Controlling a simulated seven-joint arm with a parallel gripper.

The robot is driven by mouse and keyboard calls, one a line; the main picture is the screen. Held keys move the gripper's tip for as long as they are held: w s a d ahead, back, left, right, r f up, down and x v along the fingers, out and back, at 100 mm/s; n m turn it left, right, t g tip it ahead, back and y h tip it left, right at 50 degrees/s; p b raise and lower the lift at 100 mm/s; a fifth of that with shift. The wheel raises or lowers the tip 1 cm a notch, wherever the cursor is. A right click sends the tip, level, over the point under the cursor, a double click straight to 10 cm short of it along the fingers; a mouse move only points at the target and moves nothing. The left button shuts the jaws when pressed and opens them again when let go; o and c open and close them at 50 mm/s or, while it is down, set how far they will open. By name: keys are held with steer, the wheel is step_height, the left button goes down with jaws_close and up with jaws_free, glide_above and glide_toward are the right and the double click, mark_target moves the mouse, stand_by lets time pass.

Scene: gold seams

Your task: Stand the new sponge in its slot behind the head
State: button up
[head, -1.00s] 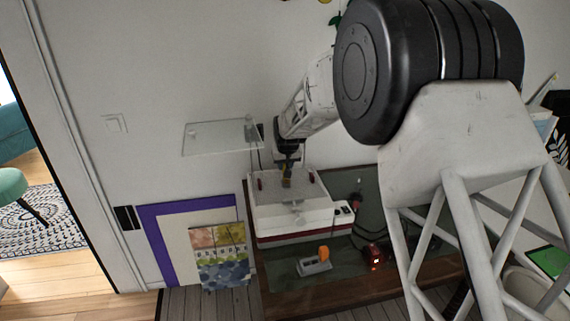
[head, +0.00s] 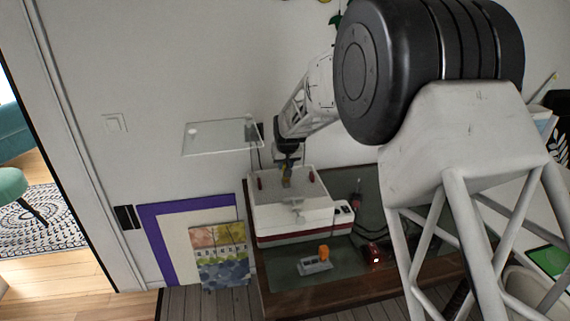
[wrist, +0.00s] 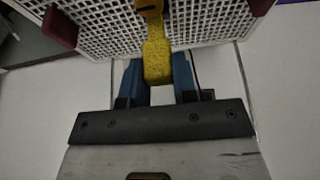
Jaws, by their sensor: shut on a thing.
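In the wrist view my gripper (wrist: 160,82) is shut on a yellow sponge (wrist: 158,58), with a blue finger on each side of it. The sponge points away from the gripper toward a white perforated grid (wrist: 100,28). A small dark yellow-brown part (wrist: 149,8), perhaps the head, is at the sponge's far end at the top edge. In the head view my gripper (head: 287,176) reaches down over the white machine (head: 290,219) with the red stripe, and the sponge is too small there to make out clearly. The slot cannot be made out.
Dark red posts (wrist: 60,28) stand at the grid's sides. A clear shelf (head: 222,135) juts from the wall at left. A grey stand with an orange piece (head: 323,252) and a red-lit device (head: 374,255) are on the bench in front. Leaning panels (head: 220,255) stand at left.

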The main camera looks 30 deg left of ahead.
steer(key=shift+f, duration=2.55)
stand_by(2.9)
steer(key=o, duration=1)
steer(key=shift+c, duration=0.2)
steer(key=shift+r, duration=0.2)
steer(key=shift+r, duration=3.25)
